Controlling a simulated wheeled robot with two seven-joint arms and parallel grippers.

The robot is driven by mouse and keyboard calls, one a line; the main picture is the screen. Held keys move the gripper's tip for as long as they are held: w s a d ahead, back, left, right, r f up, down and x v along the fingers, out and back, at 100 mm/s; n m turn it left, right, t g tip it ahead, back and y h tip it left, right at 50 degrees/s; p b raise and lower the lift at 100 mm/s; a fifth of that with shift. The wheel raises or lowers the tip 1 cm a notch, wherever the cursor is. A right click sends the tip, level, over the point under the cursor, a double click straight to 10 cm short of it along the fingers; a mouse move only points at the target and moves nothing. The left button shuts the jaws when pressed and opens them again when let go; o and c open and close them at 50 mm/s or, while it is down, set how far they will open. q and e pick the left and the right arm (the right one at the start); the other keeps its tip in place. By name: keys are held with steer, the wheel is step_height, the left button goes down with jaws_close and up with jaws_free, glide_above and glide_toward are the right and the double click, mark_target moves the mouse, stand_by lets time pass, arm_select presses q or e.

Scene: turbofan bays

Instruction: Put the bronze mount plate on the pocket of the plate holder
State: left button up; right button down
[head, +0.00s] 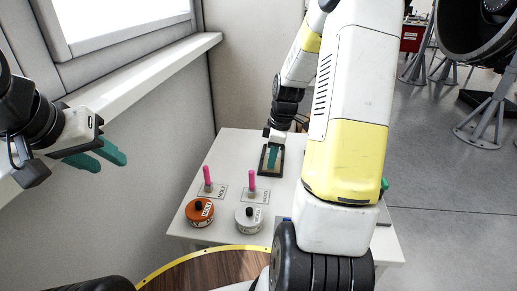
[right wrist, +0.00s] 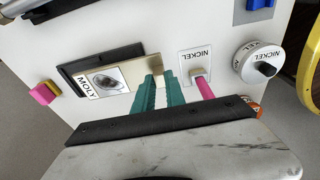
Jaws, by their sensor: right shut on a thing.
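The plate holder (head: 263,170) is a dark rectangular frame on the white table; it also shows in the right wrist view (right wrist: 80,63). My right gripper (head: 273,150) is over the holder. In the right wrist view its teal fingers (right wrist: 160,82) are shut on the bronze mount plate (right wrist: 142,68), a flat tan piece. The plate overlaps the holder's edge in that view; I cannot tell whether it touches the pocket, which is partly hidden. My left gripper (head: 104,156) is open and empty, left of the table.
Two pink pegs (head: 207,175) (head: 252,180) stand on label cards in front of the holder. An orange tin (head: 200,212) and a grey tin (head: 249,219) are nearer the table's front. A round wooden top (head: 205,275) is in front. My right arm hides the table's right part.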

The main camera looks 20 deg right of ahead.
steer(key=w, duration=0.1)
steer(key=w+d, duration=0.1)
steer(key=w, duration=0.2)
steer(key=shift+w+d+f, duration=0.2)
steer(key=shift+w+d, duration=0.1)
steer(key=shift+w+f, duration=0.2)
steer(key=shift+f, duration=0.15)
steer(key=shift+d+f, duration=0.1)
steer(key=shift+f, duration=1.3)
steer(key=shift+f, duration=0.15)
steer(key=c, duration=1.4)
jaws_free()
step_height(320, 180, up, 12)
steer(key=s+d, duration=0.1)
steer(key=s+a+r+m+t, duration=0.2)
steer(key=s+a+r+m, duration=0.5)
steer(key=s+r, duration=0.4)
steer(key=s+a+r+m+t, duration=0.1)
steer(key=s+a, duration=0.1)
steer(key=s, duration=0.1)
steer(key=s+a+r+m+t, duration=0.1)
steer(key=s+a+m, duration=0.1)
steer(key=s, duration=0.2)
steer(key=s+a+r+m+t, duration=0.1)
steer(key=s+a+m, duration=0.1)
steer(key=s, duration=0.2)
steer(key=shift+s+a+r+y, duration=0.1)
steer(key=shift+a+y, duration=0.2)
steer(key=shift+a, duration=0.1)
